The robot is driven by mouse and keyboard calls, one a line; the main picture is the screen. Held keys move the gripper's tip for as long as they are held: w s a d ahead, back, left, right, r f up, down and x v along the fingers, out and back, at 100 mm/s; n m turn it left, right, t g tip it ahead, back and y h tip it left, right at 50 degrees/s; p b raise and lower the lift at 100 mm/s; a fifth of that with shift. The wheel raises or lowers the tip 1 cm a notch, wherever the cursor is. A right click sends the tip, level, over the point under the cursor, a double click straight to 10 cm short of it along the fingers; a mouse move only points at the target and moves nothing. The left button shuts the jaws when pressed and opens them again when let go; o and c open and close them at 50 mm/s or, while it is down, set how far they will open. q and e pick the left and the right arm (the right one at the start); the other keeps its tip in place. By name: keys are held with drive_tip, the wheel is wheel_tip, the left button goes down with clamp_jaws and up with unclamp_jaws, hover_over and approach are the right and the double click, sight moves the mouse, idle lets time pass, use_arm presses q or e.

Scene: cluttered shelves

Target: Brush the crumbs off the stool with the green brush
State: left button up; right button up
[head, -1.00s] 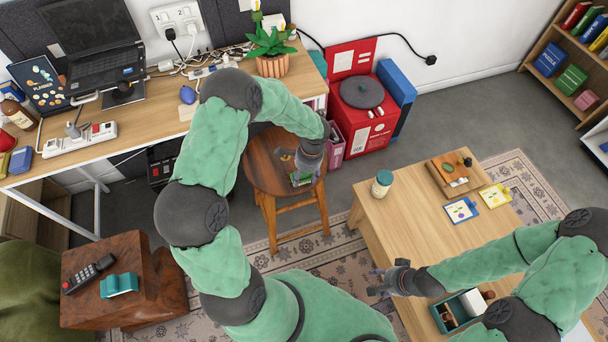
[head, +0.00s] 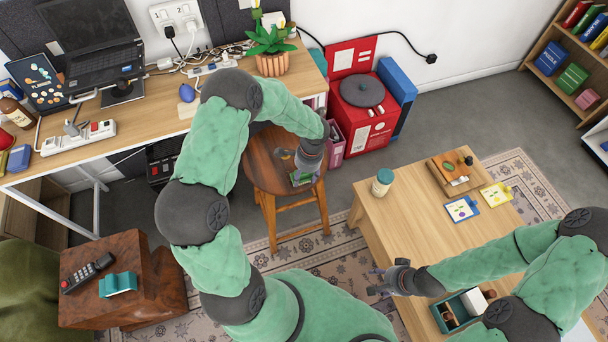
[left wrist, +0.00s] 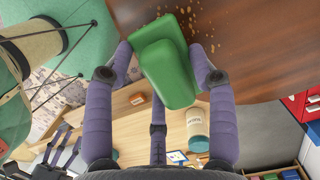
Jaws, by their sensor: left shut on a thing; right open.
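The round wooden stool (head: 262,170) stands between the desk and the low table in the head view. In the left wrist view its brown seat (left wrist: 270,50) fills the top right, with several tan crumbs (left wrist: 211,22) scattered beside the brush. My left gripper (head: 303,176) is over the stool's front right side. It is shut on the green brush (left wrist: 166,62), gripped between its fingers in the left wrist view. The brush lies at the seat's edge; whether it touches the seat is unclear. My right gripper (head: 380,282) is open and empty by the low table's left edge.
The low table (head: 410,230) holds a jar (head: 382,182), cards, a wooden tray and a teal box. A pink bin (head: 335,140) and a red record player (head: 362,105) stand behind the stool. The desk (head: 150,95) is crowded. Patterned rug lies in front.

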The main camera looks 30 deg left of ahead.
use_arm(q)
drive_tip(key=shift+w+a+r, duration=0.1)
drive_tip(key=shift+w+a, duration=0.65)
drive_tip(key=shift+a, duration=0.15)
drive_tip(key=shift+w+a, duration=0.7)
drive_tip(key=shift+a, duration=0.1)
drive_tip(key=shift+w+a, duration=0.8)
drive_tip(key=shift+a, duration=0.15)
drive_tip(key=shift+d, duration=0.1)
